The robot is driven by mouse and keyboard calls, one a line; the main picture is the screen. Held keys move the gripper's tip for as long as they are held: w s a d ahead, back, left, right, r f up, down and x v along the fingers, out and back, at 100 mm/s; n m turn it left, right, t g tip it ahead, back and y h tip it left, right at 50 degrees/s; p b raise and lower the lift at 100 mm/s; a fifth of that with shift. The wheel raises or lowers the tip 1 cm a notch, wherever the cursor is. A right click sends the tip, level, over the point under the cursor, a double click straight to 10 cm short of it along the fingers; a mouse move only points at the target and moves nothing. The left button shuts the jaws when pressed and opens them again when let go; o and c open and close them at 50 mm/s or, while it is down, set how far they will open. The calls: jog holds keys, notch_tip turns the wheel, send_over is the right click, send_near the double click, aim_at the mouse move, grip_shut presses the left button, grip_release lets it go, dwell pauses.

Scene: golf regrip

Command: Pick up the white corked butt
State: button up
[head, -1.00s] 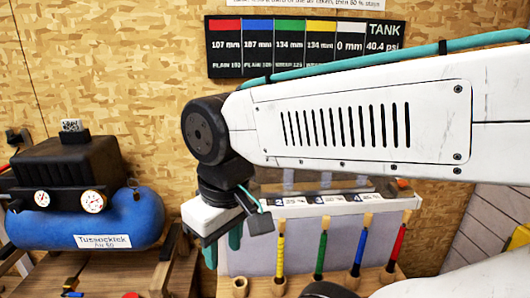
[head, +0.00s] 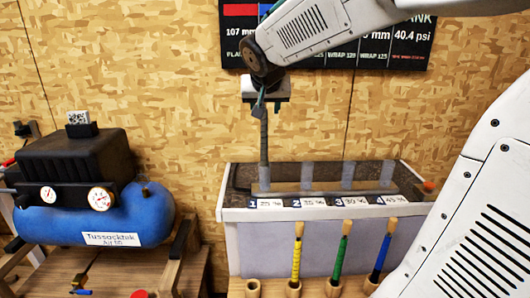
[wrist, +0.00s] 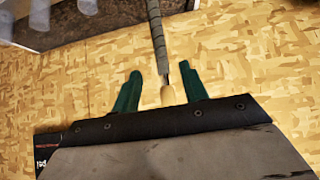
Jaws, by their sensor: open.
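My gripper (wrist: 160,80) is open, with gaps visible on both sides of the cork, the right finger being nearer. In the head view my gripper (head: 260,104) is over the butt's top, and its fingers are partly hidden there.
The white-rimmed tank (head: 330,214) has several numbered slots. Yellow (head: 297,258), green (head: 341,258) and blue (head: 382,257) corked butts stand in a wooden rack in front. A blue compressor (head: 90,218) is at the left. The patterned wood wall (head: 180,100) is close behind.

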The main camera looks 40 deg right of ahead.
aim_at(264, 119)
jog(key=x, duration=0.8)
jog(key=shift+w+d+r, duration=0.1)
jog(key=shift+w+r, duration=0.1)
jog(key=shift+r, duration=0.05)
grip_shut()
